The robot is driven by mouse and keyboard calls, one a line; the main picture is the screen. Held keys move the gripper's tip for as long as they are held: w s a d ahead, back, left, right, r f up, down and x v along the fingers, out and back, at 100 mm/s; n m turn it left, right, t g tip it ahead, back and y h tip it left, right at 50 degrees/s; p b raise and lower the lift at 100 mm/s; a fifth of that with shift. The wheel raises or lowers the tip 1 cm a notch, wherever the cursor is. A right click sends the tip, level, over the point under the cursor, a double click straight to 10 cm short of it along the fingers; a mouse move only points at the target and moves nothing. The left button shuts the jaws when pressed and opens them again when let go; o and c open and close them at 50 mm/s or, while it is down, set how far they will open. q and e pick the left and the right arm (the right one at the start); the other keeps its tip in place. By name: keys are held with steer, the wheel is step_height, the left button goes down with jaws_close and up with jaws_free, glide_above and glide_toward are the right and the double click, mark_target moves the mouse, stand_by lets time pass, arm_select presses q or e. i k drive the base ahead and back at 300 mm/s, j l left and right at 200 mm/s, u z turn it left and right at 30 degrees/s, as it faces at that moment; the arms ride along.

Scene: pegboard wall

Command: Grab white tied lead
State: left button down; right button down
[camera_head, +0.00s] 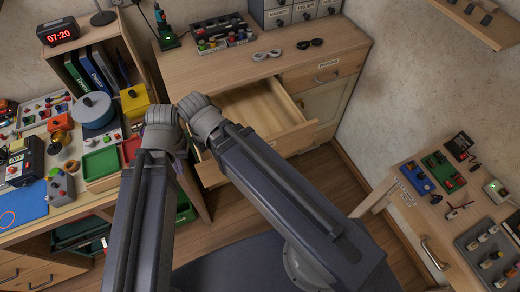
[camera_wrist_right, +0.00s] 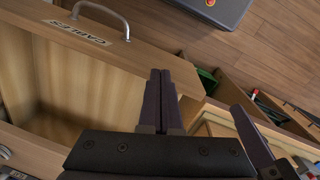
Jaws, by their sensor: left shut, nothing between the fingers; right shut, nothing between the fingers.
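The white tied lead (camera_head: 267,55) is a small pale bundle lying on the wooden cabinet top (camera_head: 220,68), beside a black tied bundle (camera_head: 310,43). My left gripper (camera_head: 161,118) is in front of the cabinet, below and left of the lead; its fingers are mostly hidden in the head view. My right gripper (camera_wrist_right: 160,100) is shut and empty over the open drawer (camera_wrist_right: 60,70); in the head view its wrist stands beside the left one. Neither gripper touches the lead. A pale shape at the wrist view's left edge is too cut off to identify.
The open drawer (camera_head: 293,137) juts out below the cabinet top, and its visible inside looks empty. A tool tray (camera_head: 220,38) and a green-lit stand (camera_head: 168,42) are on the cabinet top. A cluttered bench stands left, another table (camera_head: 400,185) right.

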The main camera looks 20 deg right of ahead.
mark_target(265, 54)
steer(key=i+l+z, duration=0.25)
steer(key=l, duration=0.15)
steer(key=l+z, duration=0.2)
steer(key=l, duration=0.25)
steer(key=i+l+z, duration=0.25)
steer(key=l, duration=0.1)
